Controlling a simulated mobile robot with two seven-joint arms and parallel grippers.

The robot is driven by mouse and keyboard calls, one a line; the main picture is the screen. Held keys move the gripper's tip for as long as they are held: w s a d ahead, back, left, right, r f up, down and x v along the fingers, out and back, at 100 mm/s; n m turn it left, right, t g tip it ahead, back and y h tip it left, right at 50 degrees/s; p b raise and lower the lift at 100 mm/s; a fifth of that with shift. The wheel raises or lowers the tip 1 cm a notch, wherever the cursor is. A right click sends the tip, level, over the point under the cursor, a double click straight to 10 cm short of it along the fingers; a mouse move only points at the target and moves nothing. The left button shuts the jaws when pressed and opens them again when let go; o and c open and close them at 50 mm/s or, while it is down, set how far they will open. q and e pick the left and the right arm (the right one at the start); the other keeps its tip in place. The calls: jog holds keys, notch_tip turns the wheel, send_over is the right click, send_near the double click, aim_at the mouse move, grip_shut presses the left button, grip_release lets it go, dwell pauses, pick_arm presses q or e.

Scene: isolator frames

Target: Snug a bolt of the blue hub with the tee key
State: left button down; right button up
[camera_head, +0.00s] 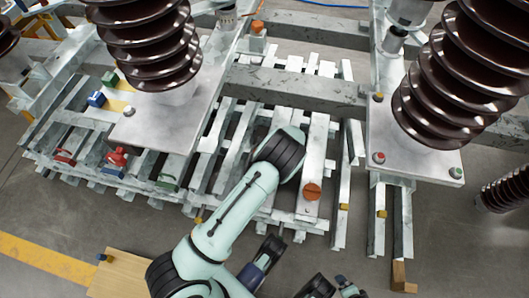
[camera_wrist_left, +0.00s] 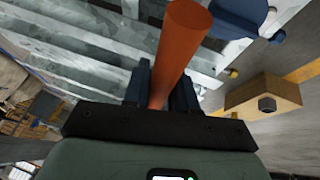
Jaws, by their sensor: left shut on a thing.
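My left gripper (camera_wrist_left: 160,92) is shut on an orange rod (camera_wrist_left: 180,45), which looks like part of the tee key. Its thick rounded end is at the top of the left wrist view and its lower end is hidden between the dark fingers. A dark blue rounded part (camera_wrist_left: 240,15), possibly the blue hub, is beyond it at upper right; its bolts cannot be made out. In the head view my left arm reaches up from the bottom and I cannot make out its fingers. An orange disc (camera_head: 312,191) shows beside the arm. I cannot clearly identify my right gripper.
Pale metal rails (camera_head: 235,150) fill the middle. Brown ribbed insulators (camera_head: 150,45) stand on plates at left and right. A red fitting (camera_head: 117,157) and a blue block (camera_head: 96,99) are at left. A wooden board (camera_head: 118,272) is at lower left; grey floor is open there.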

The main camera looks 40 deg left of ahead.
pick_arm(q)
jog(key=shift+f+b, duration=0.8)
jog(key=shift+f, duration=0.35)
pick_arm(e)
jog(key=shift+f, duration=0.85)
pick_arm(q)
notch_tip(320, 180, up, 7)
jog(key=w+m+t+h+p, duration=0.1)
jog(key=m+t+p, duration=0.2)
jog(key=m+p, duration=0.4)
jog(key=shift+w+m+t, duration=0.15)
jog(key=shift+m+t, duration=0.15)
pick_arm(e)
notch_tip(320, 180, up, 8)
jog(key=shift+w+a+r, duration=0.25)
jog(key=shift+w+a, duration=0.05)
dwell(0.9)
